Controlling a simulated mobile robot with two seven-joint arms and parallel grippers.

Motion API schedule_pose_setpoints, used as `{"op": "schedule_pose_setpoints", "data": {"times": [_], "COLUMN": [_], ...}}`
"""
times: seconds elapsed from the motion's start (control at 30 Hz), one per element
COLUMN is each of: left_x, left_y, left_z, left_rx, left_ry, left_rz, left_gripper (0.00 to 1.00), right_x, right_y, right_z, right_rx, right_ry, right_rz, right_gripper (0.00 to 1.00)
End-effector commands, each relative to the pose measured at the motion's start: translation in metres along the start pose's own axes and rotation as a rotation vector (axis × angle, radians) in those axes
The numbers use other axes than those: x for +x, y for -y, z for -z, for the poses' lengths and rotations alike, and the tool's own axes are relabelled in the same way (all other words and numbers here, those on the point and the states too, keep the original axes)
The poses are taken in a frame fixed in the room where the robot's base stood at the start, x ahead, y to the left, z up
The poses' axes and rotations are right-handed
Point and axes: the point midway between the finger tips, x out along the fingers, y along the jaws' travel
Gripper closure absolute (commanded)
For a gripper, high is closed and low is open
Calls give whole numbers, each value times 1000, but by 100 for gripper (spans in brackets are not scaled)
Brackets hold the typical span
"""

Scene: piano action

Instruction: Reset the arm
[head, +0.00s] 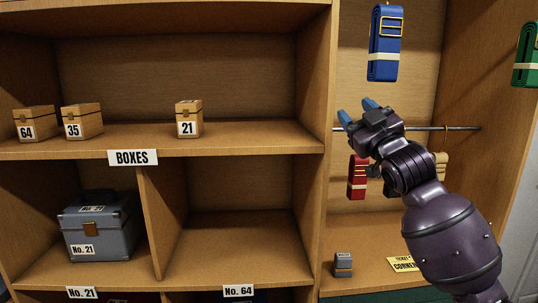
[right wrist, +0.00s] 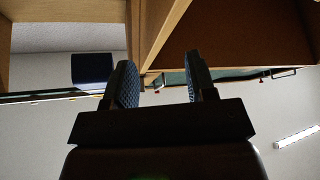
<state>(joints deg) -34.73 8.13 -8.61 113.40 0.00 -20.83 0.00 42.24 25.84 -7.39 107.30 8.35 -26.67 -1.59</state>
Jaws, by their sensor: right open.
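My right gripper (head: 357,112) is raised in front of the right-hand cabinet bay, near the metal rod (head: 440,128). Its two blue-padded fingers are apart with nothing between them. The right wrist view also shows the open, empty fingers (right wrist: 167,82), with cabinet edges beyond them. My right arm (head: 440,220) reaches up from the lower right and covers part of the bay. My left gripper is not in view.
A red strap (head: 357,178) hangs near the gripper, a blue strap (head: 385,45) above it and a green strap (head: 526,55) at the right edge. Boxes 64 (head: 35,122), 35 (head: 82,120) and 21 (head: 189,118) stand on the shelf. A grey case (head: 102,230) sits below. The lower middle compartment is empty.

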Motion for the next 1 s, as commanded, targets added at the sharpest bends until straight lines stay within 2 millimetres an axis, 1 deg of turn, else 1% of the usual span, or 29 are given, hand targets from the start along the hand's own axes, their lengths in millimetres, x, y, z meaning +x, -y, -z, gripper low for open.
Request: {"op": "schedule_pose_setpoints", "data": {"times": [0.03, 0.1, 0.17, 0.2, 0.27, 0.3, 0.37, 0.4, 0.47, 0.5, 0.57, 0.6, 0.67, 0.7, 0.77, 0.8, 0.87, 0.9, 0.97, 1.0], "left_x": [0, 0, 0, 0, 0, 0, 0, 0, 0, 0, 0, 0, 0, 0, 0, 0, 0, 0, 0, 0], "left_y": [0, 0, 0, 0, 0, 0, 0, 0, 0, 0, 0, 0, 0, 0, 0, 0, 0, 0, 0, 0], "left_z": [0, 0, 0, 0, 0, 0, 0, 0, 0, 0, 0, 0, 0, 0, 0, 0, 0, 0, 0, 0], "left_rx": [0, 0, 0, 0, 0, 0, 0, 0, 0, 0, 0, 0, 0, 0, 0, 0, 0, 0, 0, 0], "left_ry": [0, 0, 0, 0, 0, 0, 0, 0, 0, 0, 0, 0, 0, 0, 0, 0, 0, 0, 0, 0], "left_rz": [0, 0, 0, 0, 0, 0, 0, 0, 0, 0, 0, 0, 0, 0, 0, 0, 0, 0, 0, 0], "left_gripper": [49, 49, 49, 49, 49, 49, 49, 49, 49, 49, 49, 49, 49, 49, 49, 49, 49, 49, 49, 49], "right_x": [-14, -33, -51, -63, -83, -96, -118, -132, -155, -171, -195, -212, -238, -255, -282, -301, -329, -348, -378, -397], "right_y": [10, 21, 31, 38, 48, 54, 64, 70, 80, 86, 96, 102, 111, 118, 127, 133, 143, 149, 158, 164], "right_z": [-24, -52, -76, -91, -113, -127, -148, -160, -179, -191, -208, -219, -234, -244, -257, -265, -276, -283, -292, -297], "right_rx": [18, 37, 54, 64, 81, 91, 105, 114, 128, 137, 152, 162, 178, 189, 206, 218, 238, 252, 272, 286], "right_ry": [29, 66, 98, 120, 155, 179, 218, 244, 285, 312, 358, 389, 438, 471, 521, 555, 606, 641, 694, 730], "right_rz": [2, 2, 2, 2, 1, 0, -1, -2, -4, -6, -8, -10, -13, -15, -19, -21, -26, -29, -34, -38], "right_gripper": [49, 49, 49, 49, 49, 49, 49, 49, 49, 49, 49, 49, 49, 49, 49, 49, 49, 49, 49, 49]}}
